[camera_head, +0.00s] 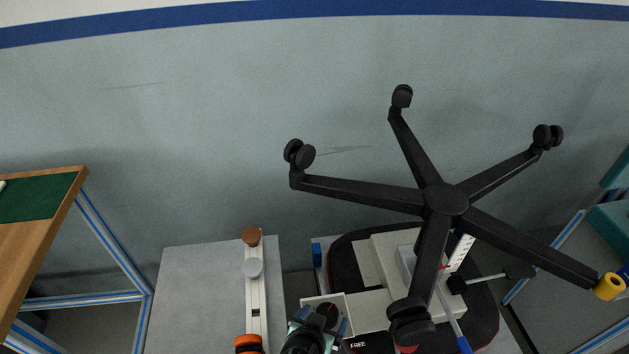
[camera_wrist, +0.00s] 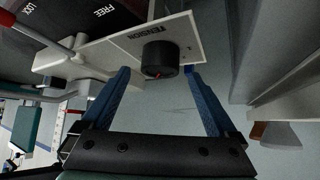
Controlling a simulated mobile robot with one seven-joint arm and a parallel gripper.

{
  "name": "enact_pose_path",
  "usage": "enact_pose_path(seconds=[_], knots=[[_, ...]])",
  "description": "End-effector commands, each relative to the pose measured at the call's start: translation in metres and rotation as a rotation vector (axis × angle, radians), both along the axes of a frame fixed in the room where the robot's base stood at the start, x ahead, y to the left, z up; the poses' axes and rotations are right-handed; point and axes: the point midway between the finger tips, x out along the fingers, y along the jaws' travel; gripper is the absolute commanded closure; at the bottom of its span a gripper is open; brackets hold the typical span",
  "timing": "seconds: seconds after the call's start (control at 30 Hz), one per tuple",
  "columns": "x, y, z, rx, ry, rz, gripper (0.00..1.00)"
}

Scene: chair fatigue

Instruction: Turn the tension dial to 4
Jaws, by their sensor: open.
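The tension dial (camera_wrist: 160,60) is a black round knob with a small red mark, on a pale plate (camera_wrist: 118,50) lettered TENSION in the wrist view. My gripper (camera_wrist: 156,74) is open, its blue fingers on either side of the dial with gaps showing. Nothing is held. In the head view my gripper (camera_head: 320,325) is at the bottom centre, by the pale plate of the upturned chair mechanism (camera_head: 375,312). Numbers around the dial cannot be read, so its setting cannot be told.
The chair's black five-legged base (camera_head: 446,200) stands up over the mechanism, its legs spreading widely. A grey bench (camera_head: 200,295) with a rail holding brown, grey and orange knobs (camera_head: 252,268) is at left. A red-tipped lever (camera_wrist: 50,36) lies near the plate. A wooden table (camera_head: 38,240) is far left.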

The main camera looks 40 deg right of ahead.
Motion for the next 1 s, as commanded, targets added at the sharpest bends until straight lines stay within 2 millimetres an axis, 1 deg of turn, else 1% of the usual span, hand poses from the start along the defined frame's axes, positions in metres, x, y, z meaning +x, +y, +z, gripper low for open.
enact_pose_path(seconds=[0.03,0.1,0.3,0.5,0.67,1.0], knots=[[-0.004,0.007,0.008,0.0,0.0,0.003,0.06],[-0.008,0.016,0.018,0.0,-0.001,0.004,0.06],[-0.021,0.04,0.044,0.002,-0.001,0.003,0.06],[-0.029,0.054,0.062,0.0,-0.001,0.001,0.06],[-0.032,0.059,0.066,0.001,0.0,0.001,0.06],[-0.032,0.059,0.066,0.001,0.0,0.0,0.06]])
